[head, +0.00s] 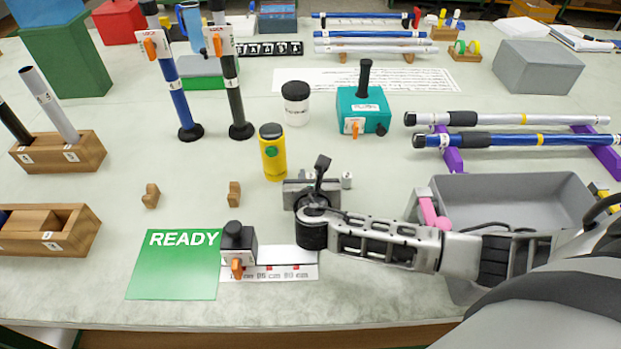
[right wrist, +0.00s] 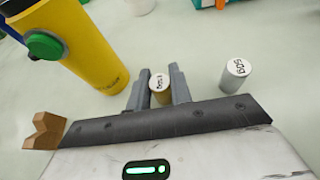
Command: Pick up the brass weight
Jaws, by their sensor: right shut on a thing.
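The brass weight (right wrist: 160,87) is a small cylinder with a dull gold side and a pale labelled top. In the right wrist view it stands between the two grey fingers of my right gripper (right wrist: 160,83), which is shut on it. In the head view my right gripper (head: 311,190) is low over the table, right of the yellow bottle, and its body hides most of the weight. A silver weight (right wrist: 236,73) with a labelled top stands apart, just right of the fingers; it also shows in the head view (head: 347,180). My left gripper is not in view.
A yellow bottle (head: 273,152) with a green button stands close to the left of the gripper. A grey bin (head: 510,185) stands right.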

